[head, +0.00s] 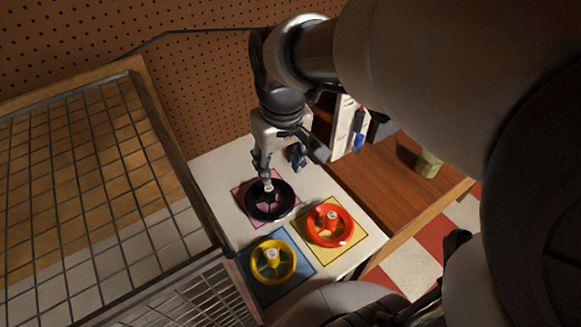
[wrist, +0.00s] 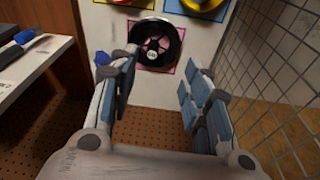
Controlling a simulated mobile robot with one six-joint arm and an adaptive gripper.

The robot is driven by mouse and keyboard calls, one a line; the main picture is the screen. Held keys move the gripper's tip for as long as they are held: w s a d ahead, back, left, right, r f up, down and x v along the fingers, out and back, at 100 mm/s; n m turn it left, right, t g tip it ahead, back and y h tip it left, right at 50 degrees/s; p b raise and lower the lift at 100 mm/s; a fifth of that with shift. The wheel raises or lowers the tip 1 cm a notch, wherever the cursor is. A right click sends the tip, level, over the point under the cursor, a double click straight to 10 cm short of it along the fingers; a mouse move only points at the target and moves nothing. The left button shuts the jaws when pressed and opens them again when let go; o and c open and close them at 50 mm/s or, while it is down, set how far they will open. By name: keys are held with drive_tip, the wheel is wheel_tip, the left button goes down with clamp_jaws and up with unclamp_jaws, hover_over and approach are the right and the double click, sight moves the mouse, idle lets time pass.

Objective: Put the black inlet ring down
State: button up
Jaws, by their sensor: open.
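The black inlet ring (head: 269,200) lies on a pink square mat (head: 242,188) on the white table. In the wrist view the ring (wrist: 157,44) sits beyond my fingertips, with the pink mat (wrist: 174,72) showing around it. My gripper (wrist: 160,75) is open, its two blue-padded fingers spread wide with nothing between them. In the head view my gripper (head: 280,165) is above and just behind the ring, and its fingers are partly hard to make out. The ring appears to rest flat and apart from the fingers.
A red ring (head: 330,225) lies on a yellow mat (head: 352,252). A yellow ring (head: 273,262) lies on a blue mat (head: 300,274). A wire mesh cage (head: 95,190) stands close on the left. A wooden bench (head: 400,180) with a small pot (head: 428,163) is at right.

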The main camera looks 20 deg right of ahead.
drive_tip(key=s+r+m+t, duration=0.1)
drive_tip(key=s+r+t, duration=0.1)
drive_tip(key=s, duration=1.1)
drive_tip(key=shift+s+r+t, duration=0.3)
drive_tip(key=shift+r, duration=0.2)
drive_tip(key=shift+a, duration=0.15)
